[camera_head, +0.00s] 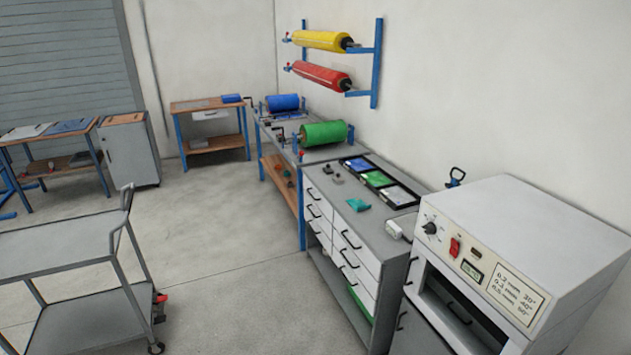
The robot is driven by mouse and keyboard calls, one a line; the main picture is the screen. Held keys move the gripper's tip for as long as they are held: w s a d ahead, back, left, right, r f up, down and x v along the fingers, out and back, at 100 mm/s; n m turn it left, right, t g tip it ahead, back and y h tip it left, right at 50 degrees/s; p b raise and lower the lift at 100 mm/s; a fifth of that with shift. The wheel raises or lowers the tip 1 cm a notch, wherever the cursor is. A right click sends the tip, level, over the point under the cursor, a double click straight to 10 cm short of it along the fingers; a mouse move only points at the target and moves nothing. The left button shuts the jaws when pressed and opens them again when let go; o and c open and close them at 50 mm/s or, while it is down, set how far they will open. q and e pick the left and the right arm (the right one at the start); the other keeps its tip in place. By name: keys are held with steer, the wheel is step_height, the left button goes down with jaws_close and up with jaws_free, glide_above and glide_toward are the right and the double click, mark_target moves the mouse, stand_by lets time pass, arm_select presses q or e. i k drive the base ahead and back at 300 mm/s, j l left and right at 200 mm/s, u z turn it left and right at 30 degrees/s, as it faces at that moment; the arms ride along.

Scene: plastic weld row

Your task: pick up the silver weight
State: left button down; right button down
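No clearly silver weight can be made out. Two small dark-grey objects stand on the grey drawer cabinet (365,235): one farther back (327,168) and one just in front of it (337,179). They are too small to tell whether either is the silver weight. Neither of my grippers shows in the head view.
The cabinet top also holds a black framed sample tray (416,189), a teal piece (358,205) and a white device (397,231). A white oven (530,245) stands at right, a grey trolley (60,245) at left. Clear floor (215,235) lies between.

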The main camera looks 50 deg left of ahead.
mark_target(337, 179)
steer(key=u, duration=1.55)
steer(key=i+j+u, duration=0.1)
steer(key=i+u, duration=0.5)
steer(key=i, duration=4.5)
steer(key=i+z, duration=0.2)
steer(key=z, duration=0.2)
steer(key=i+j+z, duration=0.1)
steer(key=z, duration=0.25)
steer(key=i+j+z, duration=0.15)
steer(key=z, duration=0.25)
steer(key=i+j+z, duration=0.2)
steer(key=z, duration=0.2)
